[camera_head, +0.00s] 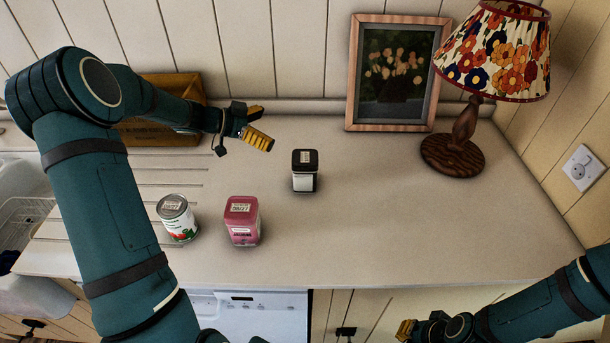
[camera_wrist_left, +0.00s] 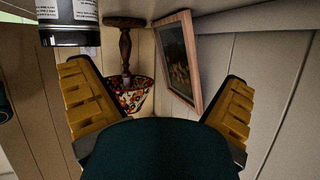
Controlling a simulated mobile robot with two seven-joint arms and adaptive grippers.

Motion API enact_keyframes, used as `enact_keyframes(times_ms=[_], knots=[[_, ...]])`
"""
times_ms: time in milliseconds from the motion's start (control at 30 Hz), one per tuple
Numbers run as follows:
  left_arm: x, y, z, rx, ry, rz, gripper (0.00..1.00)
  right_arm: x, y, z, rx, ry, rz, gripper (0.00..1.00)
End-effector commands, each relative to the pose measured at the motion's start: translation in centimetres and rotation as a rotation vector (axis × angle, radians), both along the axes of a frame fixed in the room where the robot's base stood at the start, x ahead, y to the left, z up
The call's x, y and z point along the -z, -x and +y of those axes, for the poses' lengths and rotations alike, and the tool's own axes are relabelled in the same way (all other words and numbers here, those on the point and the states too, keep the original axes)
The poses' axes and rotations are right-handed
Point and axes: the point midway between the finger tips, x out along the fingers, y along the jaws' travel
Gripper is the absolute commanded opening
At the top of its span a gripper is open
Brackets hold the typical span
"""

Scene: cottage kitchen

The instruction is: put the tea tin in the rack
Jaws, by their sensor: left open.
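Three containers stand on the counter, and I cannot read which one is the tea tin. One is a black-lidded container with a pale label (camera_head: 304,172), standing upright right of my left gripper; it shows upside down at the top left of the left wrist view (camera_wrist_left: 68,18). One is a pink square container (camera_head: 242,222), and one is a round metal can (camera_head: 177,219). My left gripper (camera_head: 260,126) is open and empty above the back of the counter. My right gripper (camera_head: 406,330) is at the bottom edge, its jaws unclear. A white wire rack (camera_head: 22,212) is at the far left, partly cut off.
A wooden crate (camera_head: 165,133) stands at the back left, partly behind my left arm. A framed picture (camera_head: 394,125) and a floral lamp (camera_head: 497,55) stand at the back right. The counter's right half (camera_head: 430,225) is clear.

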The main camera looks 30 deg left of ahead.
Motion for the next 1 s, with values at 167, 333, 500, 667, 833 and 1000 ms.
enact_keyframes(times_ms=[167,333,500,667,833,1000], knots=[[2.0,5.1,-0.3,0.203,0.046,0.043,1.0,1.2,0.2,0.1,-0.004,0.0,0.005,0.0],[2.5,7.6,-0.4,0.298,0.072,0.071,1.0,1.5,0.3,0.1,-0.006,-0.001,0.007,0.0],[3.1,7.4,-1.8,0.315,0.079,0.076,1.0,1.9,0.3,0.1,-0.006,-0.001,0.006,0.0],[4.3,6.2,-4.4,0.315,0.078,0.076,1.0,2.6,0.1,0.1,-0.005,0.0,0.003,0.0],[5.3,5.0,-6.7,0.312,0.077,0.075,1.0,3.1,0.0,0.1,-0.004,0.0,0.001,0.0],[5.6,4.6,-7.7,0.311,0.077,0.074,1.0,3.2,0.0,0.0,-0.004,0.0,0.0,0.0]])
